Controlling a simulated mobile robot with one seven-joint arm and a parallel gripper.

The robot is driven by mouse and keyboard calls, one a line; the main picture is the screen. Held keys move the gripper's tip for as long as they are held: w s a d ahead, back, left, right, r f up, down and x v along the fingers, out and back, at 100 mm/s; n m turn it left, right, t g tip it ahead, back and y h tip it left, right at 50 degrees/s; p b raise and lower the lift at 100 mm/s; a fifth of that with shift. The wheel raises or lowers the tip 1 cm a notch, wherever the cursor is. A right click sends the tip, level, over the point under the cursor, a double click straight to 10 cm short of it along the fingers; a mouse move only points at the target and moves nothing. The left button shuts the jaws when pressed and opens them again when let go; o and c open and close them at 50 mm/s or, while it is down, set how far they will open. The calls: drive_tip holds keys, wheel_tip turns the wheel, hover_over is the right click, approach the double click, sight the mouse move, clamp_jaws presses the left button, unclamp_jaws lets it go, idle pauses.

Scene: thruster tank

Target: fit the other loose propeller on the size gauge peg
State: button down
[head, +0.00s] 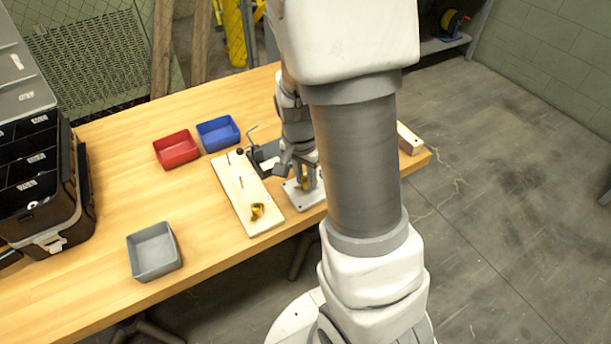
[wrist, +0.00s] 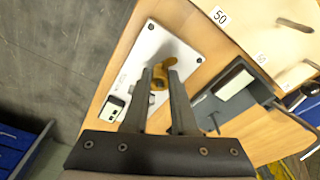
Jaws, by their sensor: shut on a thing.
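My gripper (head: 303,176) is low over a white base plate (head: 312,196) at the right part of the bench. In the wrist view my gripper (wrist: 160,82) is shut on a brass-coloured propeller (wrist: 160,70), which shows between the fingertips above the white plate (wrist: 146,48). I cannot tell whether the propeller touches something on that plate. Another brass propeller (head: 258,211) is at the near end of a pale wooden board (head: 238,194). A thin upright peg (head: 241,182) stands mid-board, apart from my gripper. The wrist view shows number labels by the board (wrist: 285,30).
A dark fixture (head: 262,156) with a bent rod stands between board and plate. Red (head: 176,149), blue (head: 218,133) and grey (head: 154,251) bins stand left of the board. A black organiser case (head: 40,180) is at far left. Bench between bins is clear.

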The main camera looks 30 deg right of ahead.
drive_tip(key=shift+f, duration=0.45)
drive_tip(key=c, duration=0.6)
unclamp_jaws()
drive_tip(key=shift+c, duration=0.2)
wheel_tip(320, 180, up, 21)
drive_tip(key=s+a+p, duration=0.1)
drive_tip(key=a+p, duration=0.1)
drive_tip(key=p, duration=0.6)
drive_tip(key=shift+r, duration=0.2)
